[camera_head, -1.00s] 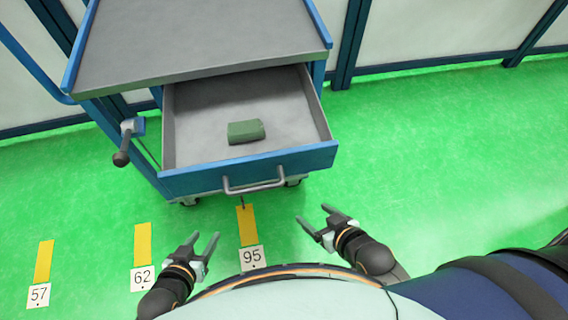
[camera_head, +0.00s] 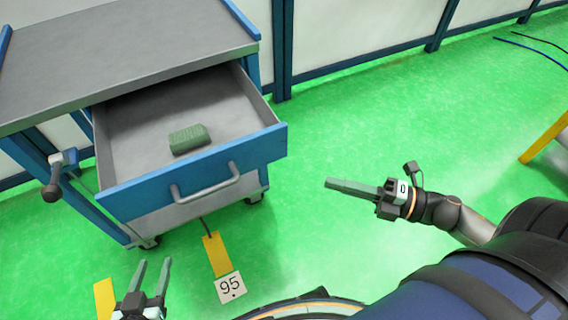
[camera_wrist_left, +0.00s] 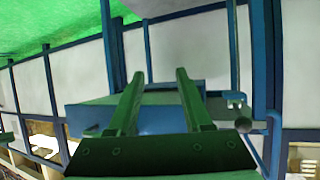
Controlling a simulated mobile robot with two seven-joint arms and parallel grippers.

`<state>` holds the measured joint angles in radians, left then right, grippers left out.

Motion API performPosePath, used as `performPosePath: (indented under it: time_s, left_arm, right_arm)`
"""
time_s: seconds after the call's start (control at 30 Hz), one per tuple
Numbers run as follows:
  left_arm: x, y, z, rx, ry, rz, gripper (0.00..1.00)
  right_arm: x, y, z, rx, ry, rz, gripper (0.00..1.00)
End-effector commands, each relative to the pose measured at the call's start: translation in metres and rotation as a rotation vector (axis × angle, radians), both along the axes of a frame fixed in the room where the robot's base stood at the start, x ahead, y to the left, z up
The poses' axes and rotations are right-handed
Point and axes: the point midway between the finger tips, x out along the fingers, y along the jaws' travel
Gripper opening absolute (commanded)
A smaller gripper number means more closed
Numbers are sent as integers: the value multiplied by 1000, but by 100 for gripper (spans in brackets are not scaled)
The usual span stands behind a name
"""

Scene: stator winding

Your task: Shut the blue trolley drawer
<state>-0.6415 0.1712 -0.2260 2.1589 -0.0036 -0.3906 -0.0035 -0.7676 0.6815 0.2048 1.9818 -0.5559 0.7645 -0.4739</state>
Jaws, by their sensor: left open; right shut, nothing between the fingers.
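The blue trolley (camera_head: 120,45) stands at the upper left in the head view. Its drawer (camera_head: 195,172) is pulled out, with a grey bar handle (camera_head: 206,187) on the blue front. A green block (camera_head: 189,138) lies inside the drawer. My left gripper (camera_head: 152,272) is open and empty at the bottom, below the drawer front and apart from it. In the left wrist view its two fingers (camera_wrist_left: 160,95) stand spread, with the trolley (camera_wrist_left: 160,118) beyond them. My right gripper (camera_head: 330,182) is shut and empty, to the right of the drawer and clear of it.
A crank with a dark knob (camera_head: 55,185) sticks out at the trolley's left side. Yellow floor marks, one with a 95 label (camera_head: 230,287), lie in front. Green floor (camera_head: 350,130) is free to the right. A wall of framed panels runs behind.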

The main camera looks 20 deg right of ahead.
Motion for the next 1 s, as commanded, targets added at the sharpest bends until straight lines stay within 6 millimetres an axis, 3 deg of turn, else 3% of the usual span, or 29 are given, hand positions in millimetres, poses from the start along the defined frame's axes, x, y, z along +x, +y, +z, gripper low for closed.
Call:
performPosePath:
  time_s: [0.63,1.0]
  left_arm:
    - [26,0,60,0,-262,-17,50]
    - [33,-1,92,-3,-390,-28,50]
  right_arm:
    - [70,74,2,2,-5,1,0]
    - [104,73,1,4,-1,-1,0]
